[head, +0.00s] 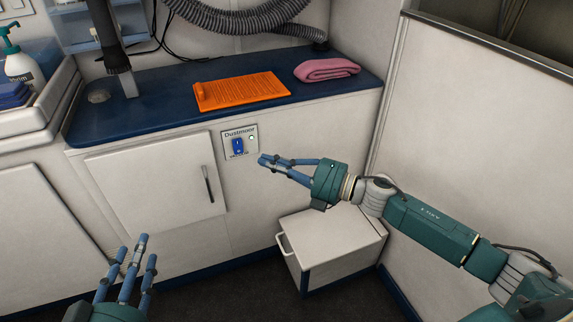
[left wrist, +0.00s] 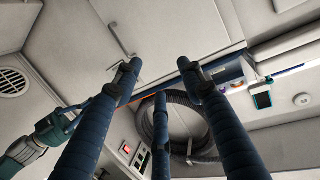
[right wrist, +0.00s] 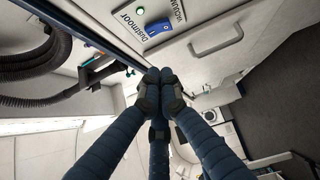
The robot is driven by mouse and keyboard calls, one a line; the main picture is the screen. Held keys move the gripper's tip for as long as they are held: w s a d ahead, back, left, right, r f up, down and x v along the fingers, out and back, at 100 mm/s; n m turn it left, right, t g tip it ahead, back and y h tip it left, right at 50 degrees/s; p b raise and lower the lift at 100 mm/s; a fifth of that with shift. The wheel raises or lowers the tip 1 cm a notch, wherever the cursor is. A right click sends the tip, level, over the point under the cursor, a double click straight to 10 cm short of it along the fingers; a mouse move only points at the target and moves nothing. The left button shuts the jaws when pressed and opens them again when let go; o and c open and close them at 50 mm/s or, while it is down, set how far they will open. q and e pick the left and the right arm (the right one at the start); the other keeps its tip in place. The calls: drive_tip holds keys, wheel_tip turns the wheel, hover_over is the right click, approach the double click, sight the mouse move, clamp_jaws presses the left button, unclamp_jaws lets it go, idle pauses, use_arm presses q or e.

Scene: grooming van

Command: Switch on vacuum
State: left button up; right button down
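The vacuum switch panel (head: 229,153) is on the cabinet front, labelled Dustmoor, with a blue rocker switch (head: 238,146) and a small indicator light (head: 251,138). In the right wrist view the blue switch (right wrist: 157,28) is near the top, and the light (right wrist: 140,11) glows green. My right gripper (head: 262,160) has its fingertips together with nothing between them; they point toward the panel, just right of and below the switch in the head view. I cannot tell if they touch the panel. My left gripper (head: 133,252) is low at the left, fingers spread and empty.
An orange mat (head: 242,91) and a folded pink towel (head: 327,70) lie on the blue counter (head: 170,83). A grey hose (head: 240,22) hangs above. A white box with a handle (head: 333,247) stands below my right arm. The cabinet door (head: 150,187) is shut.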

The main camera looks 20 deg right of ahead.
use_arm(q)
drive_tip(key=shift+s+a+f+g, duration=0.1)
drive_tip(key=shift+s+f+g, duration=0.05)
drive_tip(key=shift+f, duration=0.25)
drive_tip(key=shift+s+a+f+g, duration=0.1)
drive_tip(key=shift+f+g, duration=0.05)
drive_tip(key=shift+f, duration=0.25)
use_arm(e)
drive_tip(key=shift+r+v, duration=0.2)
drive_tip(key=shift+v, duration=0.85)
drive_tip(key=shift+r+v, duration=0.15)
drive_tip(key=shift+v, duration=0.9)
